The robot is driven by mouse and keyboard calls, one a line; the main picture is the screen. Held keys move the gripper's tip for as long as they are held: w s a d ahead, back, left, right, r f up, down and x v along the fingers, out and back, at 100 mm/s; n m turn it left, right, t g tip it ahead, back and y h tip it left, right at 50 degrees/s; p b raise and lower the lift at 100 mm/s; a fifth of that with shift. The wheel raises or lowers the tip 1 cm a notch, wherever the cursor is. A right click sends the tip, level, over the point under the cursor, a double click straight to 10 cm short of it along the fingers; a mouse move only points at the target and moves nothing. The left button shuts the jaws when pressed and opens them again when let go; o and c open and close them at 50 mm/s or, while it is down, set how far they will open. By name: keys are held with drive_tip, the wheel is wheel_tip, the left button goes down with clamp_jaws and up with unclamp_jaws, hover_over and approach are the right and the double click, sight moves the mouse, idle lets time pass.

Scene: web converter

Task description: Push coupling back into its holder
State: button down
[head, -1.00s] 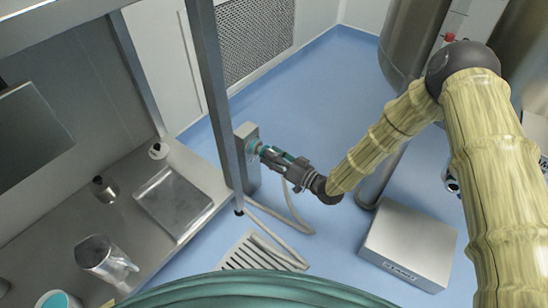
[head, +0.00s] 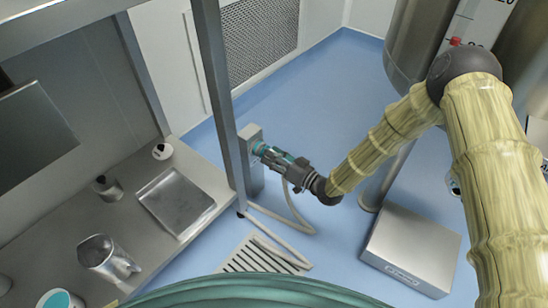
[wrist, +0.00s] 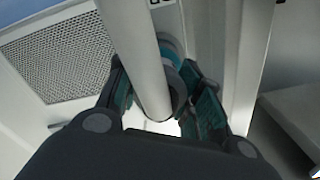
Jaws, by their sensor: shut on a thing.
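The holder (head: 251,138) is a grey box on the side of a metal post in the head view. A teal ring (head: 259,148) shows at its front, where the coupling meets it. My gripper (head: 272,154) reaches in from the right, shut around the coupling, which its fingers mostly hide. In the wrist view my two fingers (wrist: 160,95) with teal pads stand on either side of a pale tube and the coupling's grey and teal rings (wrist: 171,52). I cannot tell how deep the coupling sits in the holder.
A pale hose (head: 293,208) hangs below the holder to the floor by a drain grate (head: 262,256). A metal post (head: 222,100) and a bench (head: 205,180) with a tray stand left. A steel box (head: 412,250) lies on the floor at right.

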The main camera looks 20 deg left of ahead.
drive_tip(key=shift+w+a, duration=0.2)
drive_tip(key=shift+a, duration=0.35)
idle(0.4)
drive_tip(key=c, duration=0.9)
unclamp_jaws()
drive_tip(key=shift+d, duration=0.1)
drive_tip(key=v, duration=1.1)
drive_tip(key=shift+s+d, duration=0.15)
drive_tip(key=shift+d, duration=0.25)
